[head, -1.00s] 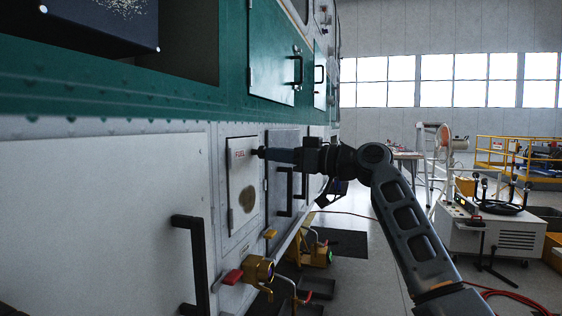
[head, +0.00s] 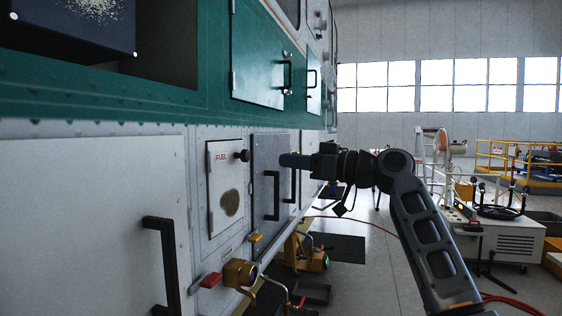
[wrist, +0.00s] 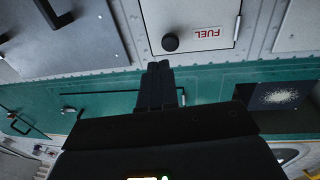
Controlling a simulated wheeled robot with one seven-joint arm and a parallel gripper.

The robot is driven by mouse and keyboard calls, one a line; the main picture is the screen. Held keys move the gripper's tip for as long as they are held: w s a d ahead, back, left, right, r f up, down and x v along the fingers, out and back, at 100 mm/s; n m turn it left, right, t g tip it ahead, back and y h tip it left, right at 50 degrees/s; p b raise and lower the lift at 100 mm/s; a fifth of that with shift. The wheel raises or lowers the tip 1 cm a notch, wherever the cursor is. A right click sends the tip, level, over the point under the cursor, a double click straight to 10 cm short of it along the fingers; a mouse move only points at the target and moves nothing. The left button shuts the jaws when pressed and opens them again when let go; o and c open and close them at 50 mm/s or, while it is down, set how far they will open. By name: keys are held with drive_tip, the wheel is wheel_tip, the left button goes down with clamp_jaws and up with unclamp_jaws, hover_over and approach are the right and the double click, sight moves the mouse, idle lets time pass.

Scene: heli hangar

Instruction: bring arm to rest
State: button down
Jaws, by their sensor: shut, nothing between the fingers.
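My gripper (head: 284,160) is at the end of my raised arm in the head view, pointing left toward the side of the helicopter (head: 90,200). Its fingers are shut and empty; they also show in the wrist view (wrist: 158,68). A white fuel panel (head: 226,190) marked FUEL, with a brown stain, is shut left of my gripper. Its round black knob (head: 242,155) stands a little left of the fingertips, apart from them. The knob also shows in the wrist view (wrist: 170,42).
Black handles (head: 272,195) stand out from the side, and brass fittings (head: 240,272) sit low on it. A white cart (head: 500,238), a ladder (head: 428,170) and a yellow railing (head: 510,155) are at the right.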

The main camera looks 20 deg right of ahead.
drive_tip(key=v, duration=0.6)
drive_tip(key=s+a+f+m+t+h+p, duration=0.1)
drive_tip(key=s+f+m+t+h, duration=0.2)
drive_tip(key=f, duration=0.8)
drive_tip(key=s+a+f+m+h+p, duration=0.1)
drive_tip(key=s+f+m+h+p, duration=0.2)
drive_tip(key=f, duration=0.7)
drive_tip(key=s+a+f+m+h+p, duration=0.15)
drive_tip(key=s+f+m+h, duration=0.3)
drive_tip(key=s+f, duration=0.7)
drive_tip(key=s+a+f+m+h+p, duration=0.1)
drive_tip(key=s+f, duration=0.1)
drive_tip(key=s, duration=0.8)
drive_tip(key=s+a+f+m+h+p, duration=0.1)
drive_tip(key=s+h+p, duration=0.1)
drive_tip(key=s, duration=0.8)
drive_tip(key=s+r+n+p, duration=0.1)
drive_tip(key=s+r, duration=0.5)
drive_tip(key=s, duration=0.3)
drive_tip(key=s+r+n+p, duration=0.1)
drive_tip(key=s+r+n, duration=0.1)
drive_tip(key=s+r, duration=0.4)
drive_tip(key=s, duration=0.4)
drive_tip(key=shift+g, duration=0.4)
